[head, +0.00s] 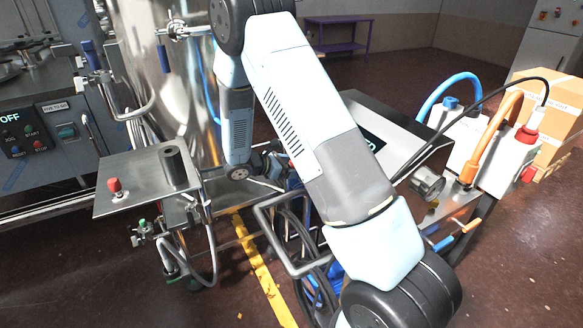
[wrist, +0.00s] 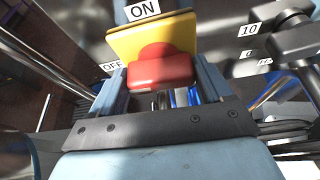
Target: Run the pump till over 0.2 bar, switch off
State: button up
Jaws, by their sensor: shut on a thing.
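In the wrist view a red switch handle (wrist: 160,72) stands on a yellow plate (wrist: 125,38), with an ON label (wrist: 142,10) above it and an OFF label (wrist: 111,66) to the left. My gripper (wrist: 162,88) is shut on the red handle, one blue finger on each side. In the head view my arm hides most of the gripper and the switch. The pump unit (head: 400,122) is a metal box right of my arm. Its small dark display (head: 373,141) is partly hidden by my arm, and I cannot read its value.
A black control with a 10 label (wrist: 249,29) is at the right in the wrist view. A shiny tank (head: 150,70) stands behind my arm. Cables and orange and blue hoses crowd the pump's right side.

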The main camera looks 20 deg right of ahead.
jog(key=m+t, duration=0.2)
jog(key=m, duration=0.1)
jog(key=m+t, duration=0.1)
jog(key=m, duration=0.2)
jog(key=s+f+m+t, duration=0.1)
jog(key=m+t, duration=0.1)
jog(key=m, duration=0.1)
jog(key=shift+s+d+t+h, duration=0.1)
jog(key=shift+d+t+h, duration=0.2)
jog(key=shift+h, duration=0.1)
jog(key=shift+s+f+m+t+h, duration=0.15)
jog(key=shift+m+t+h, duration=0.3)
jog(key=shift+m, duration=0.95)
jog(key=shift+f, duration=0.1)
jog(key=o, duration=1)
jog(key=shift+a, duration=0.1)
jog(key=shift+t, duration=0.25)
